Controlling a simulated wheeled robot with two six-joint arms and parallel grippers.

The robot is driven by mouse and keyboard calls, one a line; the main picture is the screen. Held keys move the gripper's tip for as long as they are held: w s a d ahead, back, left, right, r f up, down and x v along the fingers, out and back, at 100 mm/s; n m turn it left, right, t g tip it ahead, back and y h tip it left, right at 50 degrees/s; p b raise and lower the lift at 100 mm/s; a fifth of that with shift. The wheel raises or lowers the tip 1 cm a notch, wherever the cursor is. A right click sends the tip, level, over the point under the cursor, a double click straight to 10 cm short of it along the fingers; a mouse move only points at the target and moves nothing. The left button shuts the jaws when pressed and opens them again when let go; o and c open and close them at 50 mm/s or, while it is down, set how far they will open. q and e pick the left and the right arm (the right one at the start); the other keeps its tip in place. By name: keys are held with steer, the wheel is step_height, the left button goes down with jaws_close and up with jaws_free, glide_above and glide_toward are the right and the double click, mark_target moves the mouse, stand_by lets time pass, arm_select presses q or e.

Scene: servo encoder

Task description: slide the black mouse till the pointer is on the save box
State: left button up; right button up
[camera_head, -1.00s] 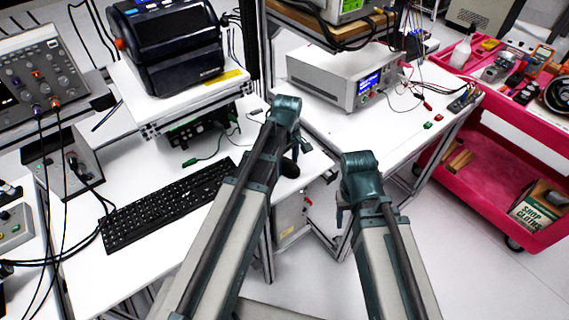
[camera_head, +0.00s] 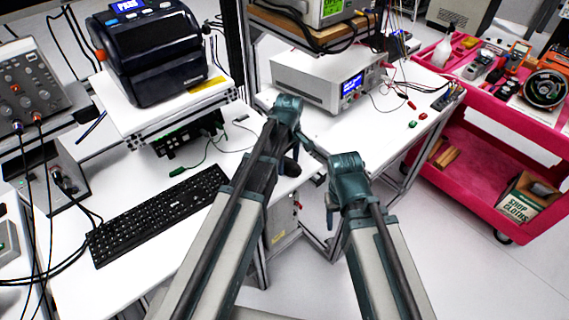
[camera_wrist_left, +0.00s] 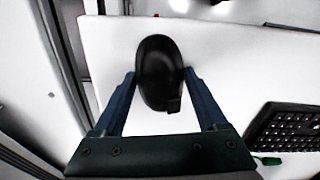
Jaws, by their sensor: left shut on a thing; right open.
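The black mouse (camera_wrist_left: 158,58) sits on the white bench top between the two fingers of my left gripper (camera_wrist_left: 158,76), which is shut on it. In the head view the mouse (camera_head: 290,167) is a small dark shape at the bench's front edge, mostly hidden by my left arm. My right gripper (camera_head: 331,207) hangs in front of the bench, to the right of the left one, open and touching nothing visible. No pointer or save box can be made out in either view.
A black keyboard (camera_head: 158,215) lies left of the mouse. A black printer (camera_head: 152,52) stands on a raised shelf behind it. A bench power supply (camera_head: 318,82) is at the back right. A pink cart (camera_head: 480,165) stands at right. Some bare bench top lies around the mouse.

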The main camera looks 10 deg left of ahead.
arm_select(q)
steer(key=shift+w+d, duration=1.05)
steer(key=shift+d, duration=0.2)
steer(key=o, duration=1.3)
steer(key=shift+o, duration=0.2)
steer(key=shift+r, duration=0.1)
step_height(320, 180, up, 14)
steer(key=p, duration=1.3)
steer(key=shift+f+p, duration=0.2)
steer(key=shift+p, duration=0.2)
